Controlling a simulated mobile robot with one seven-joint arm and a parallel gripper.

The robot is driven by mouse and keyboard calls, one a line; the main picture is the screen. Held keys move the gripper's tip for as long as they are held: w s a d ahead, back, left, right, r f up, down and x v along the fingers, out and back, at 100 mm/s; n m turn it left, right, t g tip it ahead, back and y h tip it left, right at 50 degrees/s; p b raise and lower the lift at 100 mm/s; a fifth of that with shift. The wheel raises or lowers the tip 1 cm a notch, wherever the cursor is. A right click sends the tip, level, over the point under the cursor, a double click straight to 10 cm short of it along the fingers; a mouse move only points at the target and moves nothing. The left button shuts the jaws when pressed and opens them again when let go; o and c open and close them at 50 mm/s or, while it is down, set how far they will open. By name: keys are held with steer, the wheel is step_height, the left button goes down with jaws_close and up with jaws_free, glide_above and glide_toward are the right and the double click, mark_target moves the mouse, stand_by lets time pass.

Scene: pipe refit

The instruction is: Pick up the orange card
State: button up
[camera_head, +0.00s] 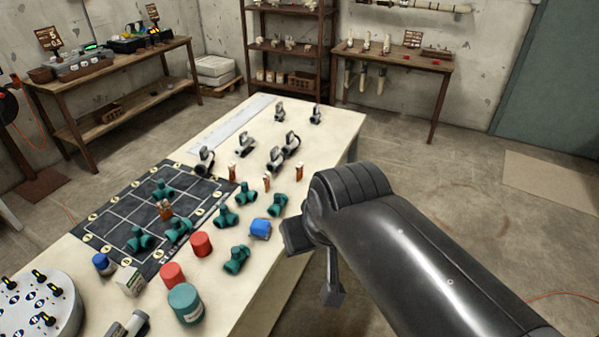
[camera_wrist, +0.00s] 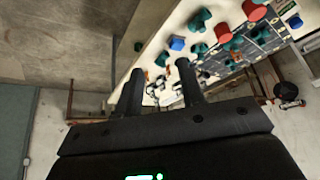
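No flat orange card shows clearly. Several small upright orange-brown pieces stand on the cream table (camera_head: 262,285): one (camera_head: 232,172) by the dark grid mat, one (camera_head: 267,181) to its right, one (camera_head: 299,172) further right, and one (camera_head: 166,210) on the mat. They are too small to tell which is a card. My gripper (camera_head: 316,265) is beyond the table's right edge, apart from these pieces. In the wrist view my gripper (camera_wrist: 159,74) has its two fingers apart, with nothing held; small orange pieces show in the distance beyond them.
Teal pipe fittings (camera_head: 237,260), a blue-topped fitting (camera_head: 260,228), red cylinders (camera_head: 201,244) and a teal can (camera_head: 185,303) crowd the near table. The dark grid mat (camera_head: 115,215) lies left. Grey clamps (camera_head: 276,158) stand further back. Open floor lies right of the table.

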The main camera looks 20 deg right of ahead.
steer(key=o, duration=0.5)
